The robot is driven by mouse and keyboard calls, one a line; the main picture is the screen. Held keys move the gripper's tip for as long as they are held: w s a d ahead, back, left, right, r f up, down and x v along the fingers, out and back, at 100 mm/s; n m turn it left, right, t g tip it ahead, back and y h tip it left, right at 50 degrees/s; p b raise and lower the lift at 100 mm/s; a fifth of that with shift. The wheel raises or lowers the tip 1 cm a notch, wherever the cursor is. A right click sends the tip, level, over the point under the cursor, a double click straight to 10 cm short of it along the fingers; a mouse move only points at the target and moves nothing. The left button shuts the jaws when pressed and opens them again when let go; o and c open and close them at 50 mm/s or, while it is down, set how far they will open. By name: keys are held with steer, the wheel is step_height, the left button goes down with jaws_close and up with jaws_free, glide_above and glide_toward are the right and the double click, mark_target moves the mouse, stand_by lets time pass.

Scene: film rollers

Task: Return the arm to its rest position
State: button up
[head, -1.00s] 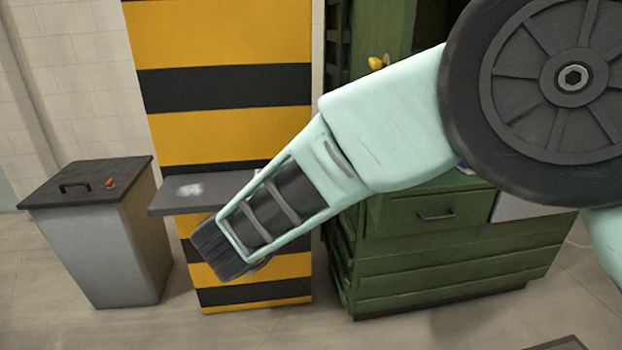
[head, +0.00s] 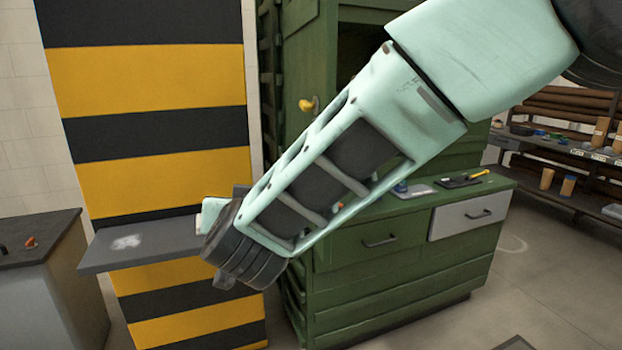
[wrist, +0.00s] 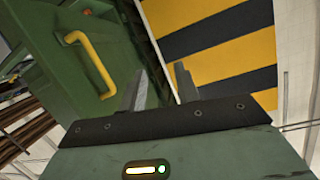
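My pale green arm (head: 330,165) reaches down and to the left across the head view, in front of the striped panel and the green cabinet. Its dark wrist end (head: 245,250) is near the grey shelf; the fingers are hidden from the head view. In the wrist view my gripper (wrist: 161,78) shows two grey fingers standing apart, with nothing between them. Beyond them are the yellow handle of the green cabinet and the yellow and black stripes.
A grey shelf (head: 150,243) with a whitish patch juts from the striped panel (head: 150,80). A grey bin (head: 45,290) stands at left. The green cabinet (head: 400,285) has a yellow handle (head: 309,104) and small items on its counter. Stocked shelves (head: 570,150) stand at right, with open floor before them.

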steer(key=s+d+f+n+g+h, duration=0.1)
steer(key=s+d+f+n+g, duration=0.1)
steer(key=s+d, duration=0.7)
steer(key=s+d+f+n+g+h, duration=0.1)
steer(key=s+d+f+n+g, duration=0.1)
steer(key=s+d+f+g, duration=0.2)
steer(key=s+d+f+n+g+h, duration=0.2)
steer(key=s+d+g, duration=0.6)
steer(key=s+d, duration=0.6)
steer(key=shift+s+d+f, duration=0.4)
steer(key=shift+s+f, duration=0.3)
steer(key=shift+f, duration=0.15)
